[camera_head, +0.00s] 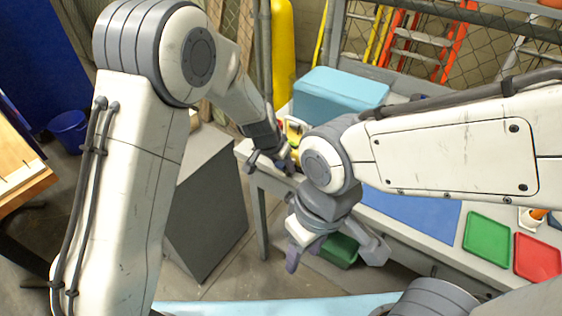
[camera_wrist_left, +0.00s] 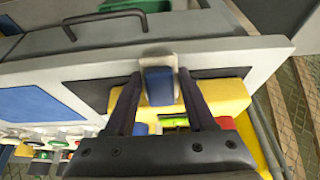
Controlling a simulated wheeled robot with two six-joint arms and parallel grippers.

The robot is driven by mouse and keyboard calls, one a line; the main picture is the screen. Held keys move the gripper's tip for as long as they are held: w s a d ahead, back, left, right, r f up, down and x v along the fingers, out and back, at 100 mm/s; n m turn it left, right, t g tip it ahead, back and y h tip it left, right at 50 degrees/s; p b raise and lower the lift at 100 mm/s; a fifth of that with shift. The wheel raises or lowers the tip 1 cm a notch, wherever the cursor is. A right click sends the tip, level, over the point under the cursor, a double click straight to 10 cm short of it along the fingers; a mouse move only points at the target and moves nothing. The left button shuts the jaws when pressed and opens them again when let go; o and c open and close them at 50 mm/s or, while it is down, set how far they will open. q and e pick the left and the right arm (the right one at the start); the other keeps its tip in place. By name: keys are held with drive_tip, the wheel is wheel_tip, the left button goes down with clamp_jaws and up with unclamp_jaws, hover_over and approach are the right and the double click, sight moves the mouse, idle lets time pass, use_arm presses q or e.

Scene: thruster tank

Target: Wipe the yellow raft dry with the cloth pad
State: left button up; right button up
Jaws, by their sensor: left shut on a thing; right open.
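The yellow raft (camera_wrist_left: 234,97) lies on the table end under my left gripper, and only parts of it show between and beside the fingers. My left gripper (camera_wrist_left: 160,88) is shut on the cloth pad (camera_wrist_left: 159,84), which has a blue block on a pale base. The pad is over the raft's edge; I cannot tell whether it touches. In the head view my left gripper (camera_head: 272,163) is at the table's left end, with a bit of yellow behind it. My right gripper (camera_head: 333,252) is open and empty, in front of the table edge.
A light blue box (camera_head: 338,94) stands at the back of the table. A blue mat (camera_head: 425,213), a green tray (camera_head: 487,238) and a red tray (camera_head: 537,258) lie to the right. A green bin (camera_head: 341,252) sits below. My right arm crosses above the table.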

use_arm(q)
drive_tip(key=shift+s+d+p, duration=0.3)
drive_tip(key=shift+d, duration=0.2)
drive_tip(key=shift+s+d+p, duration=0.25)
drive_tip(key=shift+d, duration=0.2)
drive_tip(key=shift+d, duration=0.15)
drive_tip(key=shift+s+d+p, duration=0.55)
drive_tip(key=shift+s+d, duration=0.15)
drive_tip(key=shift+w+a, duration=0.1)
drive_tip(key=shift+w+a+f+b, duration=0.1)
drive_tip(key=shift+w+a+b, duration=0.3)
drive_tip(key=shift+b, duration=0.25)
drive_tip(key=shift+w+a, duration=0.3)
drive_tip(key=shift+a, duration=0.05)
